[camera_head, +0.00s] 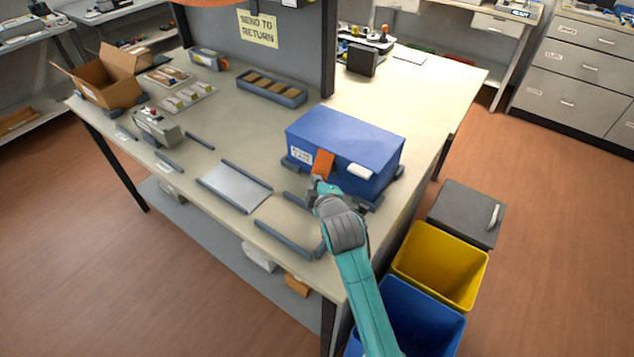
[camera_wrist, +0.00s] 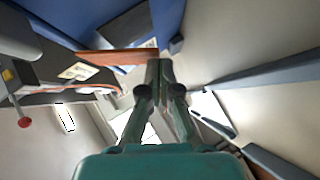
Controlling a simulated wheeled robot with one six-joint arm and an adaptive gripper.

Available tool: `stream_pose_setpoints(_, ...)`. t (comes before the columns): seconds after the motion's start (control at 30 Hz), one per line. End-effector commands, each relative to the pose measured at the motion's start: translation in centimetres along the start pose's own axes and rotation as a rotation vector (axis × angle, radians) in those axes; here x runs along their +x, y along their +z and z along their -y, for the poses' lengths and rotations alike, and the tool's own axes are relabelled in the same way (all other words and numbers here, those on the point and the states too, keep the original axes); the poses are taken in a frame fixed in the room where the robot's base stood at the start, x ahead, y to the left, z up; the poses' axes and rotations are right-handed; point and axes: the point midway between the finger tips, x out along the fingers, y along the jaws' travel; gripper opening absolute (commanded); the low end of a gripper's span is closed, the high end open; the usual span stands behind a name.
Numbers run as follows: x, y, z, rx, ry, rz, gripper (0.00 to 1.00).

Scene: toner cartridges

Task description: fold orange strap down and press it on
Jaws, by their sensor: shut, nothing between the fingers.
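A blue box (camera_head: 345,140) with its lid closed stands on the right part of the workbench. The orange strap (camera_head: 323,162) is on the box's front face, near its upper edge. In the wrist view the strap (camera_wrist: 118,57) shows as a thin orange-brown strip, seen nearly edge-on. My gripper (camera_head: 317,184) is just in front of the strap's lower end. In the wrist view my gripper (camera_wrist: 160,72) is shut and empty, its tips close to the strap's end. I cannot tell whether they touch it. The strap's lower end is partly hidden by my gripper.
A white label (camera_head: 300,156) and a white piece (camera_head: 359,171) are on the box front. Dark corner stops surround the box. A grey flat plate (camera_head: 234,186) lies to the left. Yellow (camera_head: 440,265) and blue (camera_head: 410,320) bins stand below the bench's right end.

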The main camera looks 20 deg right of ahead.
Motion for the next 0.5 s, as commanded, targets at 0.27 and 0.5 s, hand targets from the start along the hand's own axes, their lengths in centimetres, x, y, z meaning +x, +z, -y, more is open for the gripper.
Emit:
stream_pose_setpoints(0.27,0.7,0.7,0.5,-0.082,0.077,0.001,0.00)
stream_pose_setpoints(0.5,1.7,1.7,0.5,-0.092,0.091,0.001,0.00)
